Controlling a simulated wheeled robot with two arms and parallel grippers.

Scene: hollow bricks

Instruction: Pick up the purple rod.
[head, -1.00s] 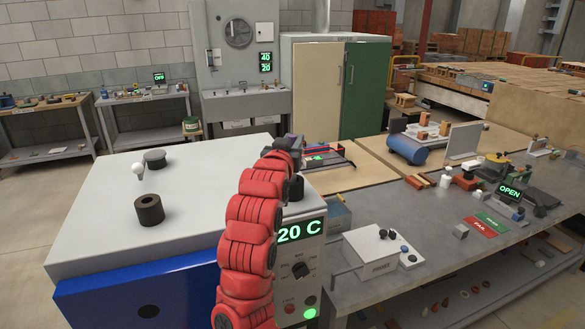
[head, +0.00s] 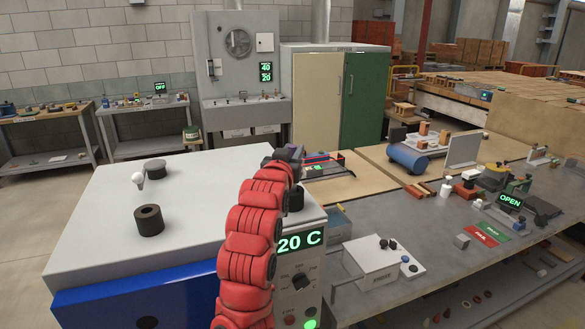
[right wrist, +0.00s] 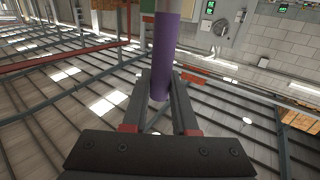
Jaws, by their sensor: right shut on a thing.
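The purple rod (right wrist: 162,48) stands out between the two dark fingers of my right gripper (right wrist: 160,78) in the right wrist view. I cannot make out the rod in the head view. My left gripper is not in view.
A white-topped oven (head: 100,210) with a "20 C" display stands at the left, with a dark hollow cylinder (head: 149,220) on top. A grey bench (head: 430,240) with many tools extends to the right. A cream and green cabinet (head: 362,95) stands behind.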

